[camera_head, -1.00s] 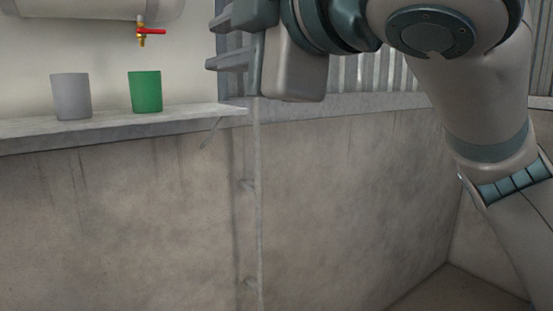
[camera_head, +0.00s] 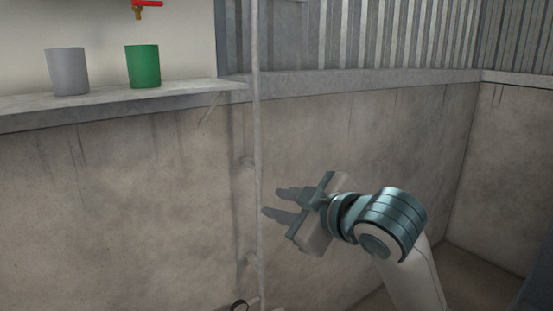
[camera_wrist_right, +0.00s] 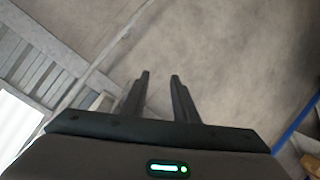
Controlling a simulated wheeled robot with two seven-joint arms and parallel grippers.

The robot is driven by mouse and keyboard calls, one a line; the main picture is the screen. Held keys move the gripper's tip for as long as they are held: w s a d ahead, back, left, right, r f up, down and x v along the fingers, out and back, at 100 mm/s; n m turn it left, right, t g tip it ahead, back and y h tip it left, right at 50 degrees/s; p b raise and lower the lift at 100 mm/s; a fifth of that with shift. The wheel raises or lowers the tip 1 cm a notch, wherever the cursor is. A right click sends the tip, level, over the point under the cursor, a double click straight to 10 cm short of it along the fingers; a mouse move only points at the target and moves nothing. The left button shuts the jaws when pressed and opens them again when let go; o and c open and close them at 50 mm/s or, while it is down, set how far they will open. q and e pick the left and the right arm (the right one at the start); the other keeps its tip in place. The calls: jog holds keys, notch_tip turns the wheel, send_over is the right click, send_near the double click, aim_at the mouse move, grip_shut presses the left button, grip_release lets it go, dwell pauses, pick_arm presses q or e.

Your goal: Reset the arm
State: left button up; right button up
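My right gripper (camera_head: 271,202) is in the lower middle of the head view, in front of the concrete wall and pointing left. Its two fingers are apart with nothing between them. In the right wrist view the same gripper (camera_wrist_right: 160,75) shows its two dark fingers with a gap and only bare wall beyond. It is well below and to the right of the shelf. My left gripper is not in view.
A grey cup (camera_head: 68,72) and a green cup (camera_head: 143,67) stand upright on a shelf (camera_head: 190,91) at upper left. A red-handled tap (camera_head: 146,5) is above the green cup. A thin vertical pipe (camera_head: 257,150) runs down the wall beside my right gripper.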

jog(key=s+d+f+m+g+h, duration=0.1)
jog(key=s+d+f+m, duration=0.25)
jog(key=f, duration=0.75)
jog(key=s+d+f+m+g+h, duration=0.1)
jog(key=s+d+f+m+h, duration=0.2)
jog(key=f, duration=0.8)
jog(key=s+d+f+m+g, duration=0.1)
jog(key=s+d+f, duration=0.25)
jog(key=f, duration=0.75)
jog(key=s+d+f+m+g+h, duration=0.1)
jog(key=s+d+f+m+g, duration=0.1)
jog(key=s+d+f, duration=0.5)
jog(key=s+d+f+m+g+h, duration=0.15)
jog(key=s+f, duration=0.35)
jog(key=s, duration=0.5)
jog(key=s+d+f+m+g+h, duration=0.1)
jog(key=s+d+f+g+h, duration=0.15)
jog(key=s+f, duration=0.5)
jog(key=w+a+f+t+y, duration=0.1)
jog(key=w+f, duration=0.1)
jog(key=f, duration=0.9)
jog(key=w+a+f+t+y, duration=0.1)
jog(key=f, duration=1)
jog(key=s+f, duration=0.4)
jog(key=f, duration=0.4)
jog(key=s+f, duration=0.3)
jog(key=f, duration=0.5)
jog(key=shift+s+a+f+n+t, duration=0.2)
jog(key=shift+s+n+t, duration=0.1)
jog(key=shift+s, duration=0.1)
